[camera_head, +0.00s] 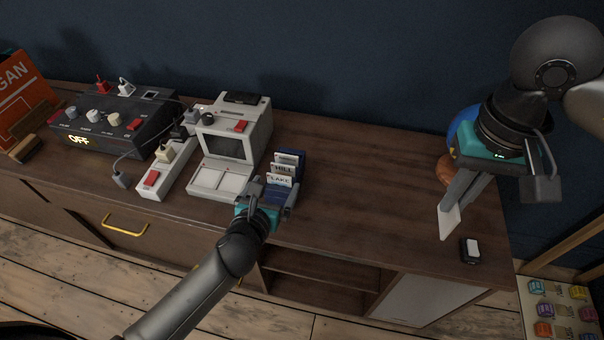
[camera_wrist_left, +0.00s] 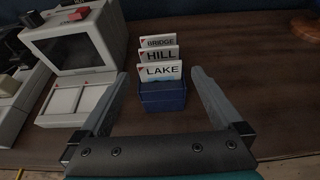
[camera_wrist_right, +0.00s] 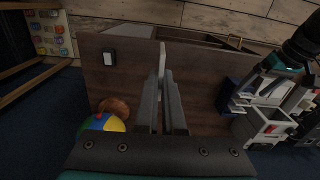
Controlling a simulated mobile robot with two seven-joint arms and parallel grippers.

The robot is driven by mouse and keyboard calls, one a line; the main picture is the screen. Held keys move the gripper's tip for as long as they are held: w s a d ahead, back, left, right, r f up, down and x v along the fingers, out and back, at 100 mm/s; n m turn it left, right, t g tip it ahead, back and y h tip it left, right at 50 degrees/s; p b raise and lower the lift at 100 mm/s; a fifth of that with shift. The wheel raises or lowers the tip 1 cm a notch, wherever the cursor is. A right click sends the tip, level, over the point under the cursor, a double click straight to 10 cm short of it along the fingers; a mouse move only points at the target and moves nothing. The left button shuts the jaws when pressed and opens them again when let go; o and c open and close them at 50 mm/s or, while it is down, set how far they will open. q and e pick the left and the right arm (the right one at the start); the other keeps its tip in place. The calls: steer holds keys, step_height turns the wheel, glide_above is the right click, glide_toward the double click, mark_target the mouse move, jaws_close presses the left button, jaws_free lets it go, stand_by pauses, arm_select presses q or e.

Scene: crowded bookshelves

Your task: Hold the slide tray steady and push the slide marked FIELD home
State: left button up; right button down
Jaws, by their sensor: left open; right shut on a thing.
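The blue slide tray (camera_head: 290,155) stands on the cabinet top, right of a white viewer. White slides marked LAKE (camera_wrist_left: 161,72), HILL (camera_wrist_left: 161,54) and BRIDGE (camera_wrist_left: 159,42) stand in it. My left gripper (camera_head: 266,192) is open, with one finger on each side of the tray; a gap shows on both sides in the left wrist view (camera_wrist_left: 160,88). My right gripper (camera_head: 453,205) is shut on a thin white slide (camera_head: 449,222), held at the right end of the cabinet, well away from the tray. The held slide shows edge-on in the right wrist view (camera_wrist_right: 162,55); its marking cannot be read.
The viewer (camera_head: 232,145), a white power strip (camera_head: 160,172) and a dark control box (camera_head: 110,122) fill the left side. A small black switch (camera_head: 470,250) is at the right edge. The cabinet top (camera_head: 360,180) between the grippers is clear.

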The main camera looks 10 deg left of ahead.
mark_target(283, 173)
arm_select(q)
steer(key=b+x, duration=0.3)
steer(key=x, duration=0.6)
steer(key=shift+w+f, duration=0.1)
steer(key=shift+w, duration=0.05)
arm_select(e)
step_height(283, 173, down, 3)
steer(key=shift+f, duration=0.15)
arm_select(q)
steer(key=shift+c, duration=0.4)
steer(key=c, duration=1.1)
